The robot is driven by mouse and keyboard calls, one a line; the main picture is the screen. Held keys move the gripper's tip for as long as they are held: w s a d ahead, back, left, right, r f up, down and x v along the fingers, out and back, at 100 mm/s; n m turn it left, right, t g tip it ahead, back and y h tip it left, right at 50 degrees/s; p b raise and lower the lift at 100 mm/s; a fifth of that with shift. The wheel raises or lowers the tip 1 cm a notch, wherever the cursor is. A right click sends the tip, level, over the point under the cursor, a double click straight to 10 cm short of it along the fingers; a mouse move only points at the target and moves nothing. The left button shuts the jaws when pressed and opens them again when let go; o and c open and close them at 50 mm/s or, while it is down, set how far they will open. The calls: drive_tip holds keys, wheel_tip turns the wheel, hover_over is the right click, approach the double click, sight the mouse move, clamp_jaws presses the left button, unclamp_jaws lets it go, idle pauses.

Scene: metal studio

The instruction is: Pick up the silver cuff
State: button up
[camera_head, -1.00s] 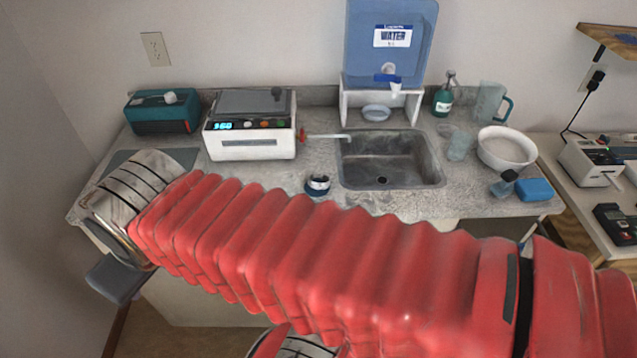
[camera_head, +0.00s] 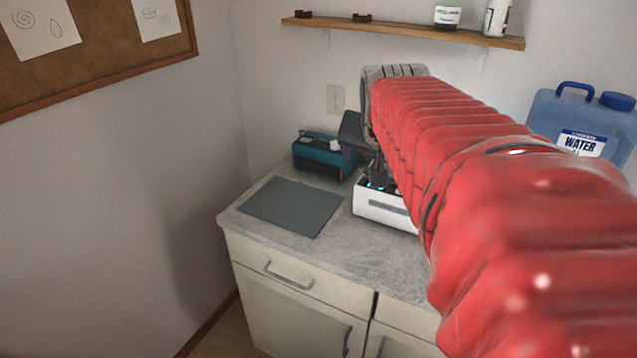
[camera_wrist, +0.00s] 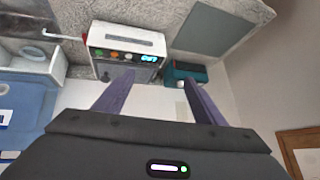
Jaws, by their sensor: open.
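I cannot make out the silver cuff in any current view. My gripper (camera_wrist: 158,76) is open in the wrist view, with its two purple fingers spread and nothing between them. It points down toward the back of the counter, near the white machine (camera_wrist: 126,40) with a lit blue display and coloured buttons. In the head view the white machine (camera_head: 383,206) is partly covered by my red arm, and my gripper's fingers cannot be made out clearly there.
A teal box (camera_head: 325,155) stands at the counter's back left, behind a bare grey mat (camera_head: 292,206). A blue water jug (camera_head: 582,125) is at the right. A wooden shelf (camera_head: 400,30) runs above my arm.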

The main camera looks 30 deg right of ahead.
drive_tip(key=s+d+f+m+g, duration=0.2)
drive_tip(key=s+d+f, duration=0.3)
drive_tip(key=s, duration=0.4)
drive_tip(key=s+d+f+m+g, duration=0.2)
drive_tip(key=s+d+f, duration=0.3)
drive_tip(key=s+f, duration=0.3)
drive_tip(key=shift+s+m+y, duration=0.4)
drive_tip(key=shift+s+m, duration=0.3)
drive_tip(key=shift+s, duration=0.35)
drive_tip(key=shift+d+f, duration=0.1)
drive_tip(key=shift+x, duration=4.25)
drive_tip(key=shift+x, duration=2.6)
drive_tip(key=shift+s, duration=0.15)
